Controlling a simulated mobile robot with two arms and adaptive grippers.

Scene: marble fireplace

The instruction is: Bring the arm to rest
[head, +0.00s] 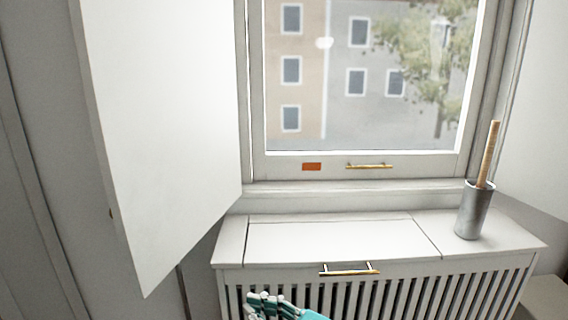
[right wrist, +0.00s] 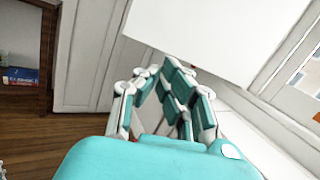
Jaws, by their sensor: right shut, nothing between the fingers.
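My right gripper (head: 262,302) shows at the bottom of the head view, in front of the slatted radiator cover. In the right wrist view its teal and white fingers (right wrist: 158,78) come together at the tips with nothing between them. It is shut and empty. A white open panel (head: 165,130) hangs on the left in the head view. The white panel in the right wrist view (right wrist: 225,38) is behind and above the fingers, with a gap I cannot judge. My left gripper is not in view.
The radiator cover (head: 330,238) has a brass-and-white handle (head: 350,269) at its front edge. A grey metal cup (head: 474,212) with a wooden stick (head: 489,155) stands on its right end. Behind is a window (head: 365,75) with a brass handle (head: 369,166). Wooden floor (right wrist: 50,140) shows at left.

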